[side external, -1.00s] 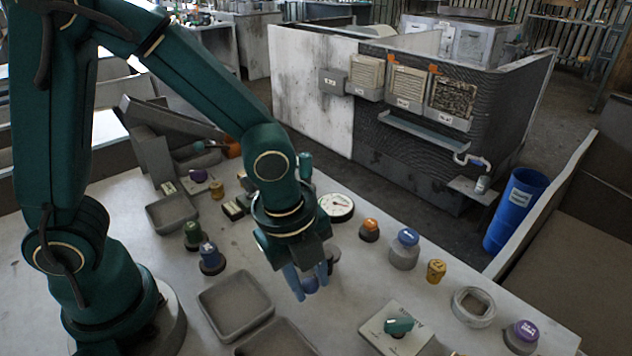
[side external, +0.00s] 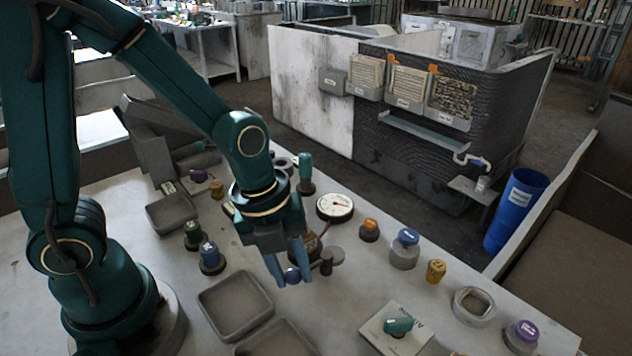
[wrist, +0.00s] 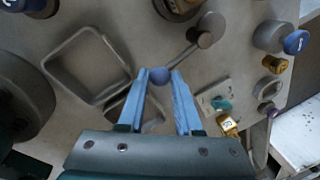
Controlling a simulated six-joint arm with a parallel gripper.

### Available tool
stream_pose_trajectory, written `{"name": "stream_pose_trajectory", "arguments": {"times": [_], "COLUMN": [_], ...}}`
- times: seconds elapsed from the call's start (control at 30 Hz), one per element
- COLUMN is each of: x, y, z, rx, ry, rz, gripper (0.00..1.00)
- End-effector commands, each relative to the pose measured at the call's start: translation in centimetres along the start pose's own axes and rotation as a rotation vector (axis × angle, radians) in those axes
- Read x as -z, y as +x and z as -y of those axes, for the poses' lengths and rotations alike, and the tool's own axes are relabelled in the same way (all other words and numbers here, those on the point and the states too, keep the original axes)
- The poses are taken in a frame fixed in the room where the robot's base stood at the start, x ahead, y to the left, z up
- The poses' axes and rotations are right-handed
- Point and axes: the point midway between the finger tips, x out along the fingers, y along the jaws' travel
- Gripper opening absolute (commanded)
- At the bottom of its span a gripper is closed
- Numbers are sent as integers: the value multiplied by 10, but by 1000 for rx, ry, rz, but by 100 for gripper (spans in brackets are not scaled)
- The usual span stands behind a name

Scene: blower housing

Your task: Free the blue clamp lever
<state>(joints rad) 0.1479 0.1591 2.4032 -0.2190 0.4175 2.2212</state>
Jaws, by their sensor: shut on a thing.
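The clamp lever's blue ball end (wrist: 160,75) sits between the fingertips of my gripper (wrist: 161,73) in the wrist view. A thin rod runs from the ball up and right to a grey round pivot (wrist: 206,38). In the side view the blue ball (side external: 292,275) is between the two blue fingers of my gripper (side external: 289,276), low over the table. My gripper is shut on the ball. A short dark post (side external: 327,263) stands just right of the fingers. My gripper and wrist partly hide the clamp base behind them.
Grey trays (side external: 203,305) lie in front of my gripper. A white dial (side external: 335,207), an orange-topped knob (side external: 369,229) and a blue-topped knob (side external: 405,248) stand to the right. A plate with a teal handle (side external: 399,326) lies at front right.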

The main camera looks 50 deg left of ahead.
Motion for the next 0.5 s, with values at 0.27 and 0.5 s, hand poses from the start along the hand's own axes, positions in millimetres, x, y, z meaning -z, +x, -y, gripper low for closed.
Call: {"name": "stream_pose_trajectory", "arguments": {"times": [0.27, 0.5], "x": [-4, -3], "y": [0, 0], "z": [0, 0], "rx": [4, 3], "ry": [-3, -2], "rz": [11, 8], "gripper": [0, 62]}}
